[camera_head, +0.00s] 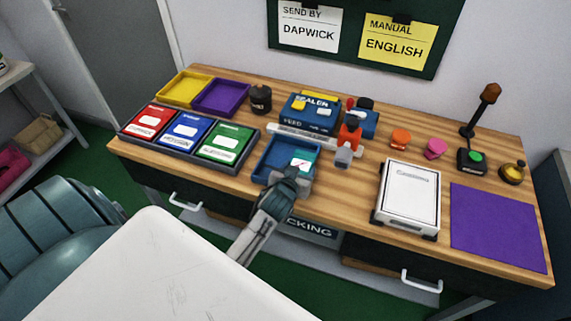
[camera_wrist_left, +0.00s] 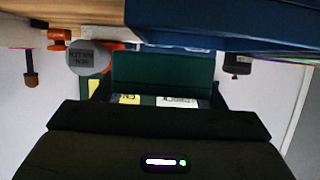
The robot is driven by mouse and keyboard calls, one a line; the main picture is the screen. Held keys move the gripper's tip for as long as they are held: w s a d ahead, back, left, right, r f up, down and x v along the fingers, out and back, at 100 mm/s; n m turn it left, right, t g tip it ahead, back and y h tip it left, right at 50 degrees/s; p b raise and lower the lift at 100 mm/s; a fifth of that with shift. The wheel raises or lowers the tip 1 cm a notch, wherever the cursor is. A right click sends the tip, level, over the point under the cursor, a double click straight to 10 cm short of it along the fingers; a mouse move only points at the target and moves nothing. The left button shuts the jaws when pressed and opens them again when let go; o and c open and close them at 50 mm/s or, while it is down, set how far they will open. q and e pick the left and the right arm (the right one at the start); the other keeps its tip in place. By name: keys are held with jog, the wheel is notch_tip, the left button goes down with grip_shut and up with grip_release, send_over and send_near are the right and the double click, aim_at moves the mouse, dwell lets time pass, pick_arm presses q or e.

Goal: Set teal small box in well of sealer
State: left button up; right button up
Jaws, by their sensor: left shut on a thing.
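The sealer (camera_head: 310,112) is a blue unit with a yellow top part near the back middle of the table. In front of it is its blue open well (camera_head: 262,172). My left gripper (camera_head: 293,176) reaches in from the front and is shut on the teal small box (camera_head: 303,158). The box appears over the right part of the well; I cannot tell whether it touches it. In the left wrist view, the teal box (camera_wrist_left: 162,72) sits between the dark fingers, with the blue well wall (camera_wrist_left: 225,22) close by. My right gripper is not in view.
A dark rack of red, blue and green boxes (camera_head: 190,158) lies left. A white scale (camera_head: 408,200) and purple mat (camera_head: 497,228) lie right. A dark jar (camera_head: 260,98) stands behind.

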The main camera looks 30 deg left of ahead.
pick_arm(q)
jog(key=w+a, duration=0.1)
jog(key=a, duration=0.1)
jog(key=w+a+b, duration=0.1)
jog(key=a, duration=0.1)
jog(key=w+a+f, duration=0.1)
jog(key=a, duration=0.1)
jog(key=shift+a, duration=0.35)
jog(key=shift+w+f+b, duration=0.1)
jog(key=shift+f+b, duration=0.25)
jog(key=shift+b, duration=0.4)
notch_tip(320, 180, down, 2)
jog(key=shift+b, duration=1.05)
jog(key=shift+f+b, duration=0.4)
jog(key=shift+r, duration=0.1)
jog(key=o, duration=0.9)
jog(key=shift+c, duration=0.2)
jog(key=shift+o, duration=0.9)
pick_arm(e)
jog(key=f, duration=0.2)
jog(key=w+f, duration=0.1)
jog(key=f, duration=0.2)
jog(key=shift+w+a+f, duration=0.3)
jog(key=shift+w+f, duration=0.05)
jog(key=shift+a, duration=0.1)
